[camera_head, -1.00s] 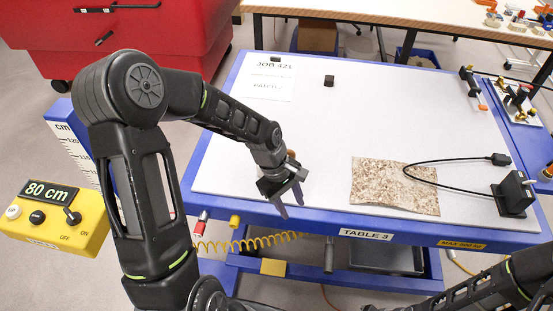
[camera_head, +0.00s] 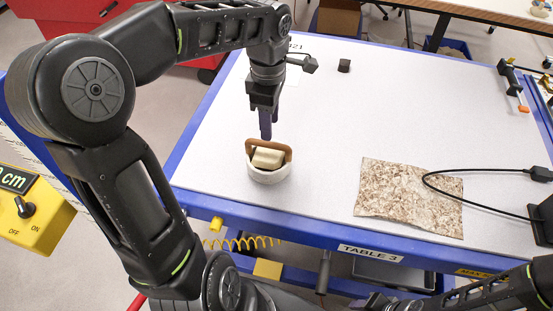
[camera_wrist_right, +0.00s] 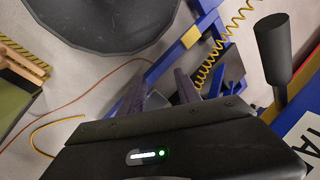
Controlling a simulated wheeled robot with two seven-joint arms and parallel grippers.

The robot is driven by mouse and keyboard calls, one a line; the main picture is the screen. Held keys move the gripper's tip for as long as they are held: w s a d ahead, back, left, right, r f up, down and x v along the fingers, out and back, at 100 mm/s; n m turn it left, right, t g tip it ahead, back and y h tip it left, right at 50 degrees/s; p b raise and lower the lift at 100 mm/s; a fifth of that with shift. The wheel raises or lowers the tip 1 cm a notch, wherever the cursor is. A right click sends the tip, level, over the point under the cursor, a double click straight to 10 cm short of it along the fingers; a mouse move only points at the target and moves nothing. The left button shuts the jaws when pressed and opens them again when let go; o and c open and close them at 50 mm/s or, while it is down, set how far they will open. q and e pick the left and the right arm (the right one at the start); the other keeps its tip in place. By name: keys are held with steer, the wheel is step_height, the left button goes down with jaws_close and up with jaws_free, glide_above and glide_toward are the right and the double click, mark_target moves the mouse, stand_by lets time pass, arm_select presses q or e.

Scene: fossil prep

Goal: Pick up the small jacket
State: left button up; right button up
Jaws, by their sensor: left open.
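The small jacket (camera_head: 268,175) appears to be the round off-white piece with a brown strap-like handle and a pale block in it; it stands upright near the front left of the white table top. My left gripper (camera_head: 266,132) points straight down just above and behind the handle. Its fingers are open but look nearly in line from here, and I cannot tell whether they touch the handle. My right gripper (camera_wrist_right: 161,92) is open and empty in the right wrist view, over the floor by the table's front.
A brown speckled mat (camera_head: 410,198) lies to the right on the table, with a black cable (camera_head: 470,172) across it. A small black block (camera_head: 344,65) stands at the back. A yellow control box (camera_head: 30,215) is at the left. The table middle is clear.

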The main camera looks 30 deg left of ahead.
mark_target(268, 144)
arm_select(q)
steer(key=shift+w+f, duration=0.1)
steer(key=shift+w, duration=0.05)
steer(key=shift+s, duration=0.25)
steer(key=shift+f, duration=1.2)
step_height(268, 144, down, 5)
steer(key=shift+s+a+f+p, duration=0.1)
steer(key=shift+a+p, duration=0.05)
steer(key=shift+p, duration=0.75)
steer(key=shift+f+b, duration=0.25)
steer(key=shift+b, duration=0.25)
steer(key=shift+c, duration=0.2)
jaws_close()
